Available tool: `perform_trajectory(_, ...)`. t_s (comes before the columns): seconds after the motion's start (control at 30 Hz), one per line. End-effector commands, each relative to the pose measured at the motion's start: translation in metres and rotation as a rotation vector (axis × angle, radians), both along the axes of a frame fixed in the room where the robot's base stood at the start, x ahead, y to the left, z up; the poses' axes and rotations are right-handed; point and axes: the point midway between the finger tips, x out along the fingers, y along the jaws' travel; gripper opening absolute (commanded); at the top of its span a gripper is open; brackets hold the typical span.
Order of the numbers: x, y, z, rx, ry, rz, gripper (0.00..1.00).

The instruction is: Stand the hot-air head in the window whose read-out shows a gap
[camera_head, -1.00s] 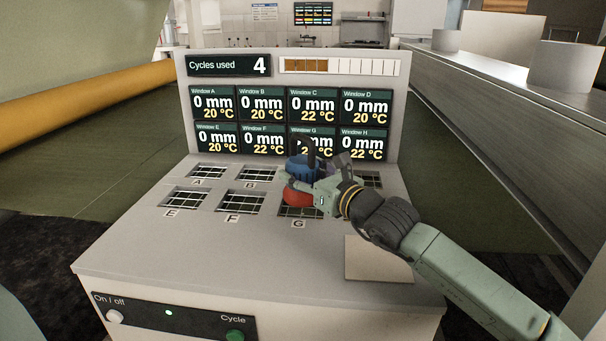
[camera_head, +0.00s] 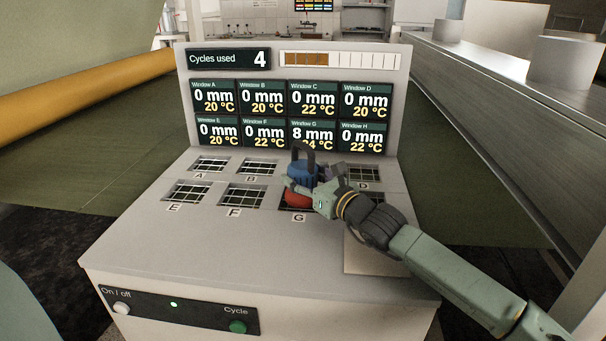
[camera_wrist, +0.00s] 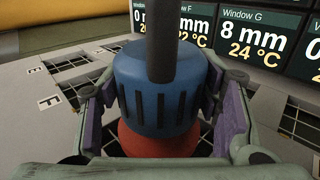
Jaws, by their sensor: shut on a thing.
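The hot-air head has a blue slotted body (camera_head: 302,174) with a dark handle on top and a red lower part (camera_head: 297,199). My gripper (camera_head: 311,186) is shut on it, with a finger on each side of the blue body in the wrist view (camera_wrist: 158,95). The head is upright at window G (camera_head: 284,206), whose grid it largely hides. Whether its base touches the window I cannot tell. The window G read-out (camera_head: 312,133) shows 8 mm and 24 °C, also clear in the wrist view (camera_wrist: 246,40). The other read-outs show 0 mm.
The "Cycles used" display (camera_head: 229,59) reads 4, beside a partly filled bar (camera_head: 340,60). Windows E (camera_head: 187,192), F (camera_head: 243,196), A (camera_head: 209,164) and B (camera_head: 257,168) are clear. A plain plate (camera_head: 375,258) lies at the front right. The green Cycle button (camera_head: 238,327) is on the front panel.

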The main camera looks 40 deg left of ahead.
Motion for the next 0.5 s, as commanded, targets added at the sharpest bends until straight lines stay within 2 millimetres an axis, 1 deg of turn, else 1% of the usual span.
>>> perform_trajectory(0.17, -0.0003, -0.0001, -0.0008, 0.006, -0.004, 0.001, 0.00)
perform_trajectory(0.2, 0.0000, 0.0000, -0.0032, 0.000, 0.000, 0.000, 0.60)
perform_trajectory(0.4, 0.0001, 0.0000, -0.0030, 0.000, 0.000, 0.000, 0.73)
perform_trajectory(0.5, 0.0000, 0.0000, -0.0030, 0.000, 0.000, 0.000, 0.78)
